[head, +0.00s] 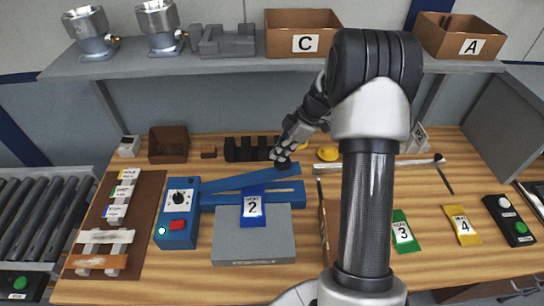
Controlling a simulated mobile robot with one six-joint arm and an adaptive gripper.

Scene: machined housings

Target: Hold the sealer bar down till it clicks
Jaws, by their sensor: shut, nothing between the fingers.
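The blue sealer (178,238) stands on the wooden bench, left of centre, with a dial, a red button and a lit green lamp on its box. Its sealer bar (232,182) slants upward to the right, with a gap above the lower blue arm (222,201). My gripper (283,162) is shut and empty at the bar's raised right end. I cannot tell whether it touches the bar.
A green bag marked 3 (402,232) and a yellow bag marked 4 (462,226) lie to the right. A brown board (145,205) with tagged bags lies left. A black rack (250,149) stands behind the bar. My arm hides part of the bench.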

